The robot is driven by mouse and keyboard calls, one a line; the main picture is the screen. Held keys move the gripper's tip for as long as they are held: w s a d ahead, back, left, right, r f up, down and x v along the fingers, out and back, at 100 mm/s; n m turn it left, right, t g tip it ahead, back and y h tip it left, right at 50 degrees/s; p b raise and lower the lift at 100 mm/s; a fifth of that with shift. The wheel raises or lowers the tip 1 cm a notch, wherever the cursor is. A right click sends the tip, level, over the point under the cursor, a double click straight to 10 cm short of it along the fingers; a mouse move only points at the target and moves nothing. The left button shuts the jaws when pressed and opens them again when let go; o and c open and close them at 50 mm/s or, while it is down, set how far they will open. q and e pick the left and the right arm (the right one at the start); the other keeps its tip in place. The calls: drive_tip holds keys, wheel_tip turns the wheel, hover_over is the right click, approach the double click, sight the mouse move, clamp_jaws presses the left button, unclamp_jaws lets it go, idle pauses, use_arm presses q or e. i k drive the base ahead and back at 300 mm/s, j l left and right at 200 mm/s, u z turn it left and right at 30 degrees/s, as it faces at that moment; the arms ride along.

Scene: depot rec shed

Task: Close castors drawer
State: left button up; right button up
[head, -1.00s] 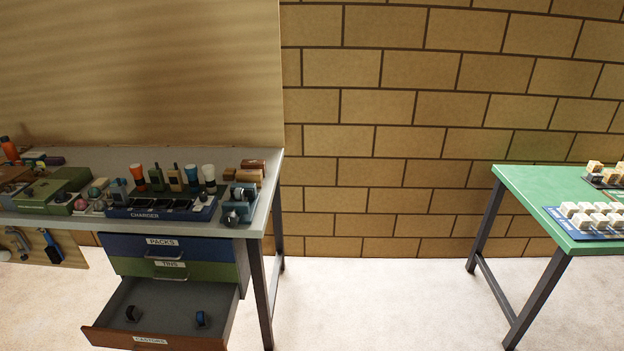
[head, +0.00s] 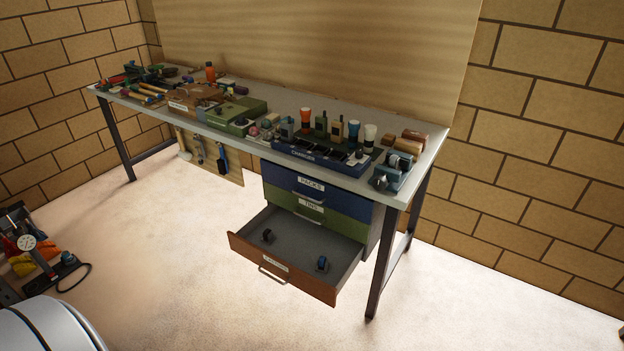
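The castors drawer (head: 301,283) is the lowest of three under the workbench's right end. It is pulled well out, with a brown front, a label and a bar handle (head: 272,275). Neither of my grippers is in the head view.
The workbench (head: 433,152) carries a blue charger tray (head: 283,151), a green case (head: 240,108) and many tools. Its right front leg (head: 382,262) stands just right of the drawer. Equipment with a gauge (head: 28,242) is on the floor at left. The floor (head: 180,270) before the drawer is clear.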

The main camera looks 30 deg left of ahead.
sight(294, 256)
drive_tip(key=u, duration=1.2)
